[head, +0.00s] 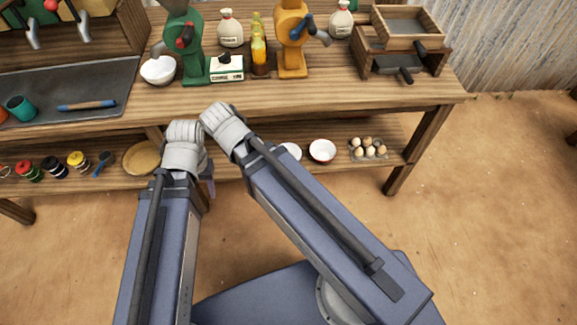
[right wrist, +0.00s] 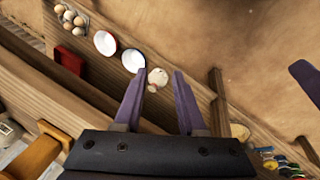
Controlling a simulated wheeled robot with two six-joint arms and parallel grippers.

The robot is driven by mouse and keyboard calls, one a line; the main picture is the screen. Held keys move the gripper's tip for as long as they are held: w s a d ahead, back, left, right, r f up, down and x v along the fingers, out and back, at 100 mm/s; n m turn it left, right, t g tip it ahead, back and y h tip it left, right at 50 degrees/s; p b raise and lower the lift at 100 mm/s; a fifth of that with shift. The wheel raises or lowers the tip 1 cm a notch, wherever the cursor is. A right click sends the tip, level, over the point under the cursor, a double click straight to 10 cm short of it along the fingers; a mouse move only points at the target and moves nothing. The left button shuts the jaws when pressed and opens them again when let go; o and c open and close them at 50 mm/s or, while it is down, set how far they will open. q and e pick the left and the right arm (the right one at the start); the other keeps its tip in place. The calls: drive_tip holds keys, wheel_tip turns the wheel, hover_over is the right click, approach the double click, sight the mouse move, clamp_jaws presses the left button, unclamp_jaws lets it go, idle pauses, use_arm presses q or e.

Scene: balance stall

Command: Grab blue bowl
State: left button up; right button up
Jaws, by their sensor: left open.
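The blue bowl is white inside with a blue rim. It sits on the lower shelf in the right wrist view (right wrist: 133,61), just left of the fingertips. In the head view the blue bowl (head: 292,149) is partly hidden by my right arm. My right gripper (right wrist: 160,74) is open, its two purple fingers apart, with the bowl outside them. It is hidden in the head view. My left gripper (head: 207,180) shows only as a bit of purple finger behind its wrist, in front of the lower shelf. It is open and away from the blue bowl.
A red-rimmed bowl (head: 322,150) and an egg tray (head: 368,149) stand right of the blue bowl. A small pale round object (right wrist: 157,79) shows beyond my right fingertips. The tabletop (head: 300,95) overhangs the shelf. A yellow plate (head: 142,158) lies left.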

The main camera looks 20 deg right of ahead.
drive_tip(key=w+d+f+m+t+h+b, duration=0.2)
drive_tip(key=w+f+b, duration=0.4)
drive_tip(key=f+b, duration=0.5)
drive_tip(key=w+d+f+m+t+h+b, duration=0.2)
drive_tip(key=w+f+b, duration=0.4)
drive_tip(key=f+b, duration=0.6)
drive_tip(key=w+d+f+m+t+h+b, duration=0.1)
drive_tip(key=w+d+f+t+b, duration=0.3)
drive_tip(key=f+b, duration=0.8)
drive_tip(key=shift+w+d+m+h+b, duration=0.2)
drive_tip(key=shift+w+h+b, duration=0.3)
drive_tip(key=shift+b, duration=1.95)
drive_tip(key=shift+w+d+m+h+b, duration=0.15)
drive_tip(key=shift+w+b, duration=0.55)
drive_tip(key=shift+b, duration=1.75)
drive_tip(key=shift+w+b, duration=0.15)
drive_tip(key=shift+b, duration=0.15)
